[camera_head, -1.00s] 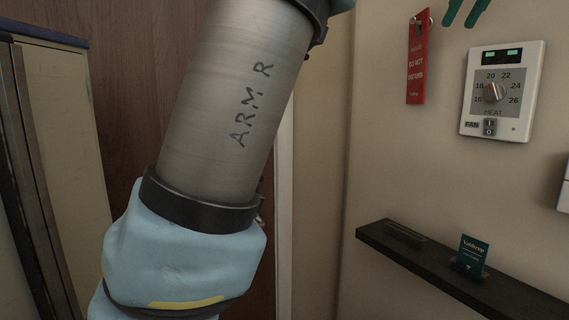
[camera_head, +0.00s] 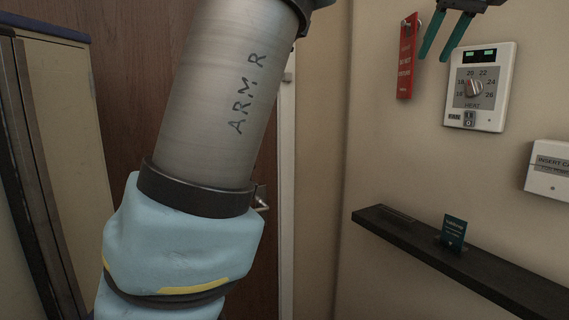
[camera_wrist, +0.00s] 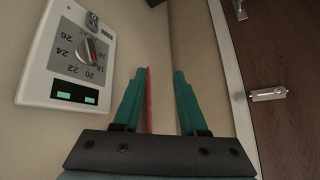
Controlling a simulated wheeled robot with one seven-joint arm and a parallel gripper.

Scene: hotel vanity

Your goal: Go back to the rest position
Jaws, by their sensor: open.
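My gripper (camera_head: 435,58) shows at the top right of the head view, with two teal fingers pointing down, apart and empty. It is in front of the wall, just above and left of the white heat thermostat (camera_head: 480,115), near the red door hanger (camera_head: 405,62). In the wrist view, my gripper (camera_wrist: 159,72) is open. The thermostat (camera_wrist: 47,88) is to its left there, and a thin red strip (camera_wrist: 149,105), apparently the hanger edge-on, shows beside the left finger. I cannot tell whether they touch.
A dark shelf (camera_head: 500,280) with a teal card (camera_head: 453,233) runs along the wall below. A white card-slot box (camera_head: 549,170) is at the right edge. A brown door (camera_head: 130,100) with a metal handle (camera_head: 262,203) is behind my arm. The wall between thermostat and shelf is bare.

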